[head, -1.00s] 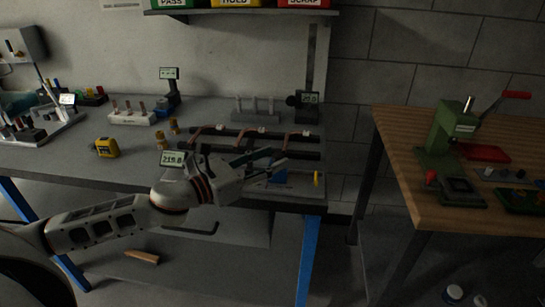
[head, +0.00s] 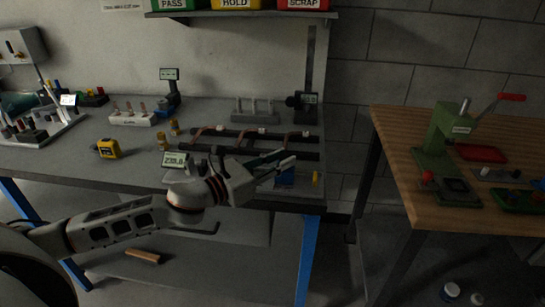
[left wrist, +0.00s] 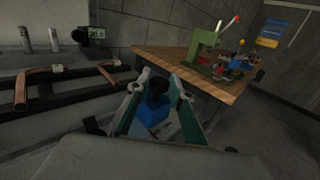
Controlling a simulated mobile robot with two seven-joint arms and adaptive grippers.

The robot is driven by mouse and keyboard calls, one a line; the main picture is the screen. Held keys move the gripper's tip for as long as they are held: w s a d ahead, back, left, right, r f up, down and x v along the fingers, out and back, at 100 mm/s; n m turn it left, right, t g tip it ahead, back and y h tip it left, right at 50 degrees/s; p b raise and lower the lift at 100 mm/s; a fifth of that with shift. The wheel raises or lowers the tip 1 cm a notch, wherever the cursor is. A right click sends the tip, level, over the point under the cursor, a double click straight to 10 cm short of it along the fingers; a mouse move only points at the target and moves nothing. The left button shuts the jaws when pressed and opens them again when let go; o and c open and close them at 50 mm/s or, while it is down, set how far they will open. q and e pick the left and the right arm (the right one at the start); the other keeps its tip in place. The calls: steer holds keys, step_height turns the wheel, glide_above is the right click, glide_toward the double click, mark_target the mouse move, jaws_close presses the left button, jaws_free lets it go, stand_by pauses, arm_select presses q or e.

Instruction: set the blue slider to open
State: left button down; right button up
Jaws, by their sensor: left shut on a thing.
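The blue slider (head: 285,178) sits at the front right of the grey workbench, just left of a small yellow post (head: 315,179). My left gripper (head: 284,160) reaches over it from the left. In the left wrist view the blue slider (left wrist: 152,113) and its black knob (left wrist: 158,87) are between the green-padded fingers of my left gripper (left wrist: 159,80), which is shut on it. The fingers partly hide the slider in the head view. Any open or closed marking on the panel is too dark to read. My right gripper is out of view.
Copper tubes lie across dark rails (head: 262,143) behind the slider. A small display (head: 174,159) stands left of my gripper, and a yellow tape measure (head: 108,148) lies farther left. A wooden table (head: 395,150) with a green press stands to the right, across a gap.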

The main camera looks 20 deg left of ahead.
arm_select(q)
steer(key=shift+w+d+r+p, duration=0.15)
steer(key=shift+w+d+p, duration=0.05)
steer(key=shift+d, duration=0.4)
steer(key=shift+w+d+r+p, duration=0.1)
steer(key=shift+w+d+p, duration=0.1)
steer(key=shift+d, duration=0.35)
steer(key=shift+d+f, duration=0.15)
steer(key=shift+f, duration=0.1)
steer(key=c, duration=1.8)
jaws_free()
steer(key=shift+o, duration=0.2)
steer(key=v, duration=1.2)
steer(key=shift+s, duration=0.1)
